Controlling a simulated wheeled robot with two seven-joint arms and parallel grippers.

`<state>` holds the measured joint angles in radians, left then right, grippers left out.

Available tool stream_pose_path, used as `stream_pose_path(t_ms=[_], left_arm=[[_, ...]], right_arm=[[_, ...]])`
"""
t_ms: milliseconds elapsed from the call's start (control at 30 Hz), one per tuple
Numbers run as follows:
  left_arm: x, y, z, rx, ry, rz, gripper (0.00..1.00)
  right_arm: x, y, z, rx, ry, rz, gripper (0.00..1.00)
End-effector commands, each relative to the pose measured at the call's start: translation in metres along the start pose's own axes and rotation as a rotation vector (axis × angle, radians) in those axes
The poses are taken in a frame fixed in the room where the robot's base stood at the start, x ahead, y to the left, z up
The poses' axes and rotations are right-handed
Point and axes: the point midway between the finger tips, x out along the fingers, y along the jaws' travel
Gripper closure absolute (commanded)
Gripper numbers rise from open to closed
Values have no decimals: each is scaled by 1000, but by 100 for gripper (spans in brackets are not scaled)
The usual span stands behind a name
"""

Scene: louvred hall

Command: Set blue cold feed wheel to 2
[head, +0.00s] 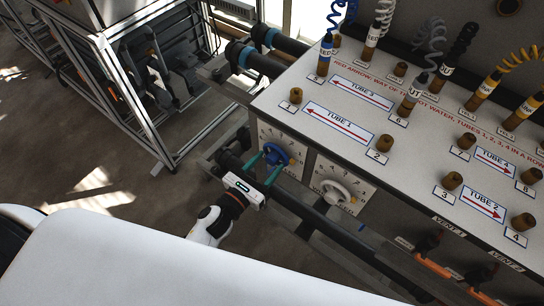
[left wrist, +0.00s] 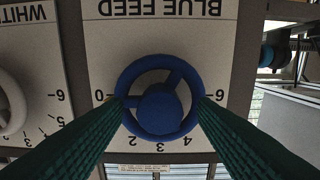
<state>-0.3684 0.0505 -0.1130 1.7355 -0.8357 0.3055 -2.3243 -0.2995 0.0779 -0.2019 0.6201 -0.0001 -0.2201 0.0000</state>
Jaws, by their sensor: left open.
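The blue feed wheel (head: 275,154) sits on a pale dial plate on the front of the bench. In the left wrist view the blue wheel (left wrist: 160,108) fills the middle, under the upside-down words BLUE FEED. Dial numbers show around it, with 0 at left, 2, 3 and 4 below and 6 at right. I cannot make out a pointer. My left gripper (head: 264,168) is at the wheel. Its green fingers (left wrist: 165,104) are open, one on each side of the rim; whether they touch it is unclear. My right gripper is out of view.
A white wheel (head: 335,190) stands right of the blue one, on its own dial. Dark pipes (head: 325,220) run below the wheels. The bench top (head: 320,85) carries brown plugs, labels and coiled hoses. A metal-framed rack (head: 125,90) stands at upper left, with open floor before it.

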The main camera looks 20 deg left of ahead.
Motion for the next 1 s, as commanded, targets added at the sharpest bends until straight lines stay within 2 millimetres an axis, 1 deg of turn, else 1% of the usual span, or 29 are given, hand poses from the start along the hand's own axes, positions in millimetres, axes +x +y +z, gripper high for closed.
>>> stream_pose_path(t_ms=[33,67,167,533,767,1000], left_arm=[[8,0,-1,0,2,1,47],[6,0,0,0,0,0,47],[6,0,0,-1,0,0,47],[24,0,-1,-1,3,-2,47],[26,0,-2,-3,5,-3,47],[26,0,-3,-4,6,-4,87]], right_arm=[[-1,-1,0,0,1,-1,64],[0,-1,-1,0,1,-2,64],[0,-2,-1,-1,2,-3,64],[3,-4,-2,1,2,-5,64],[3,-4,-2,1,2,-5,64],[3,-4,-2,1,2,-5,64]])
